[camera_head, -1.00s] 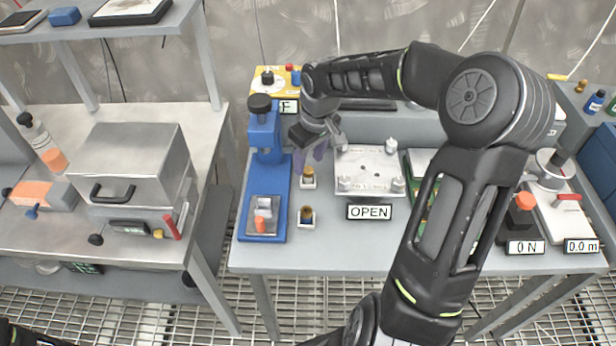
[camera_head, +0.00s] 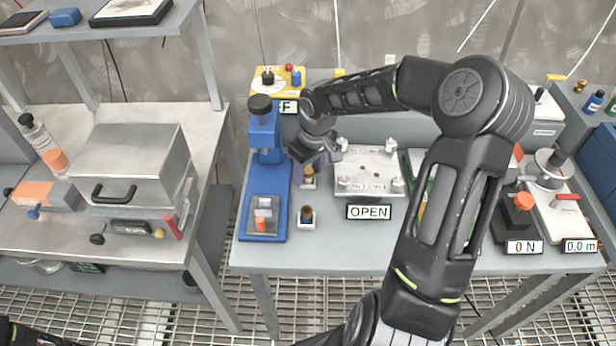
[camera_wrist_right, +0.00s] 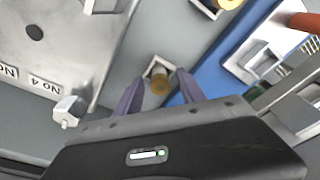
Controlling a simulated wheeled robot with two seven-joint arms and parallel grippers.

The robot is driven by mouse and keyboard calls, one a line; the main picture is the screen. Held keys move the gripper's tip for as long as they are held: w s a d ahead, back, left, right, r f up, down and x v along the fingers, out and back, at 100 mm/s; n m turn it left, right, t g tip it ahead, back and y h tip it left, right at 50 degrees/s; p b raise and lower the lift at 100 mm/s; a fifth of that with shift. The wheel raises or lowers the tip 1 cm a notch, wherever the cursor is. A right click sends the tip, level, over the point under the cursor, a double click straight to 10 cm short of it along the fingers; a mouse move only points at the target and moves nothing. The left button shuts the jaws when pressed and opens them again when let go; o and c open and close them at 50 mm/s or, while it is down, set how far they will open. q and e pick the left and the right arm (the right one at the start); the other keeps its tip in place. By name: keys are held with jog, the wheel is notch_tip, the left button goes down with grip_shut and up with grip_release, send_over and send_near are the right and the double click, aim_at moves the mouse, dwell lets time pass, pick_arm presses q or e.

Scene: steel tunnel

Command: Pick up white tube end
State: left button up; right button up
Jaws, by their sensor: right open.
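My right gripper (camera_head: 314,158) is open above the bench, just left of the metal plate. Its purple fingers also show in the right wrist view (camera_wrist_right: 158,88), one on each side of a small brass-coloured round piece in a white square holder (camera_wrist_right: 158,68). The fingers look apart from that piece; the height gap is hard to tell. In the head view this holder (camera_head: 308,182) is partly covered by the gripper. A second white holder with a brass-coloured piece (camera_head: 306,216) stands nearer the bench's front edge. I cannot tell which part is the white tube end. My left gripper is out of view.
A blue press (camera_head: 265,170) stands close on the left. The metal plate with posts (camera_head: 369,172) stands close on the right, with an OPEN sign (camera_head: 369,212) before it. A yellow-topped device (camera_head: 280,78) is behind. Bare bench lies in front of the sign.

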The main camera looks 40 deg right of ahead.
jog(key=shift+c, duration=0.2)
grip_shut()
dwell(0.4)
